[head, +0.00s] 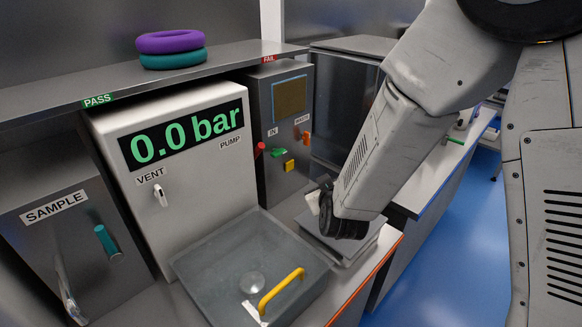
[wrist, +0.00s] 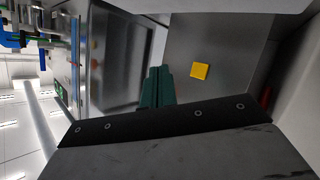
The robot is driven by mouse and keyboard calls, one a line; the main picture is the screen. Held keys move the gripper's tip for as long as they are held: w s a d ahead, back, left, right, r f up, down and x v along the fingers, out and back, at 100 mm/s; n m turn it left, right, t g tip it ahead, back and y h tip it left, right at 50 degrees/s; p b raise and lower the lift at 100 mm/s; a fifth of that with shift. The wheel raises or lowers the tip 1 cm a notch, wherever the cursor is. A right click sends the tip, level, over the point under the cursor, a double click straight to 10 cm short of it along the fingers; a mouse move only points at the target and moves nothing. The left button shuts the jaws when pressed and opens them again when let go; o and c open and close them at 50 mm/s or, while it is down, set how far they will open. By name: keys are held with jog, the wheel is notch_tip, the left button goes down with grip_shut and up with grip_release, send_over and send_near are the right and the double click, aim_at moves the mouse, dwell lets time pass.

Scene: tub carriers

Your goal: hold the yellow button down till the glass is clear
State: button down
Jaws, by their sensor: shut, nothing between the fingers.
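The yellow button (head: 289,165) is on the front of a dark grey cabinet, below a green control and the small window. It also shows in the wrist view (wrist: 200,70), to the right of the fingertips with a gap between. The glass (head: 290,97) is the cabinet's upper window; it looks murky olive-brown and nothing shows behind it. My gripper (wrist: 158,70) is shut and empty, its teal fingers together. In the head view its fingers are mostly hidden by my wrist, to the right of the button. Nothing touches the button.
A red knob (head: 259,149) and an orange control (head: 306,138) flank the button. A white gauge box (head: 150,215) reading 0.0 bar stands left. A shelf (head: 225,64) holds purple and teal rings.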

aim_at(294, 166)
jog(key=shift+a+f+t, duration=0.2)
jog(key=shift+f+t, duration=0.2)
jog(key=shift+w, duration=0.1)
jog(key=w+a, duration=0.6)
jog(key=shift+a, duration=0.15)
dwell(0.3)
jog(key=shift+w+a, duration=0.1)
jog(key=shift+w, duration=0.05)
dwell(1.9)
jog(key=shift+w+a, duration=0.15)
jog(key=shift+w, duration=0.05)
jog(key=shift+w+a+r, duration=0.1)
jog(key=shift+w+a, duration=0.2)
jog(key=shift+a, duration=0.05)
dwell(2.0)
jog(key=shift+d, duration=0.1)
dwell(1.0)
jog(key=shift+s+d, duration=0.55)
jog(key=shift+s, duration=0.05)
